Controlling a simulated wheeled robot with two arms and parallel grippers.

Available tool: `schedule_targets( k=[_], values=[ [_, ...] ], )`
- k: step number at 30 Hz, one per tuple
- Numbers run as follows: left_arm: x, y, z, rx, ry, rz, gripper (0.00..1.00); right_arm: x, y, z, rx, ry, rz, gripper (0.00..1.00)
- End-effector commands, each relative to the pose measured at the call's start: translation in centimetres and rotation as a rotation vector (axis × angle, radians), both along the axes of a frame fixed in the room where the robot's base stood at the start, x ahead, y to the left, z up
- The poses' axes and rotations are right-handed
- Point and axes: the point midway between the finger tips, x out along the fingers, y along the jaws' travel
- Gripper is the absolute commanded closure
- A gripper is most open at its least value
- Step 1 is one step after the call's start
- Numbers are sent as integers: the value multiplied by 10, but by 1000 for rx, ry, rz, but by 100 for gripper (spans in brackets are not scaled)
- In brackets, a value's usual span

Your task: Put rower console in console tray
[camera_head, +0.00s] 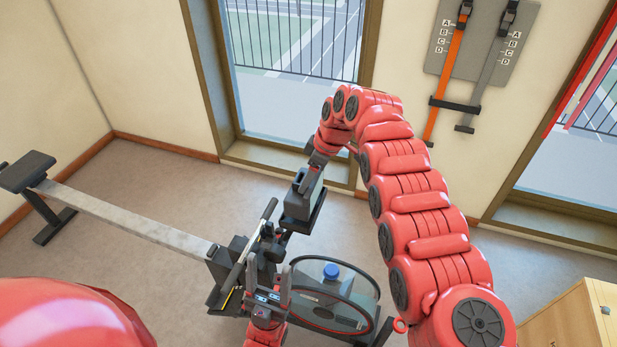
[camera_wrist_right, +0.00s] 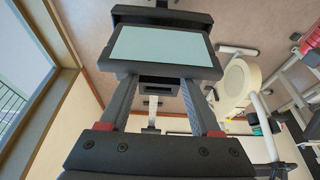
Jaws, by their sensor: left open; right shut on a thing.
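The rower console (camera_wrist_right: 161,46), a dark block with a pale green-grey screen, is between the fingertips of my right gripper (camera_wrist_right: 159,88) in the right wrist view. In the head view this gripper (camera_head: 311,166) reaches down from above, with the dark console (camera_head: 311,183) below it. A dark tray-like holder (camera_head: 300,214) with a ledge shows at the console's lower end, above the rower's front. I cannot tell whether the console rests in it or is just above it. My left gripper (camera_head: 269,280) is open, fingers up, beside the rower's handle area.
The rower's rail (camera_head: 130,218) runs left to its seat (camera_head: 27,171). Its clear flywheel housing (camera_head: 334,291) stands right of my left gripper. A window wall is behind, with a strap board (camera_head: 481,45). A wooden box (camera_head: 572,322) stands at lower right. Floor (camera_head: 180,185) behind the rail is clear.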

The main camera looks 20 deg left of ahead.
Motion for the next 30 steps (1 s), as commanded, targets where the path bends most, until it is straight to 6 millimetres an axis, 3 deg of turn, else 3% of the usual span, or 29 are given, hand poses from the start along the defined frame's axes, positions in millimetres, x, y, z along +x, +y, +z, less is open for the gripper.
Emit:
schedule_targets(
  k=[30],
  values=[
    [0,0,2,0,0,0,39,0,1,-2,1,-1,0,100]
  ],
)
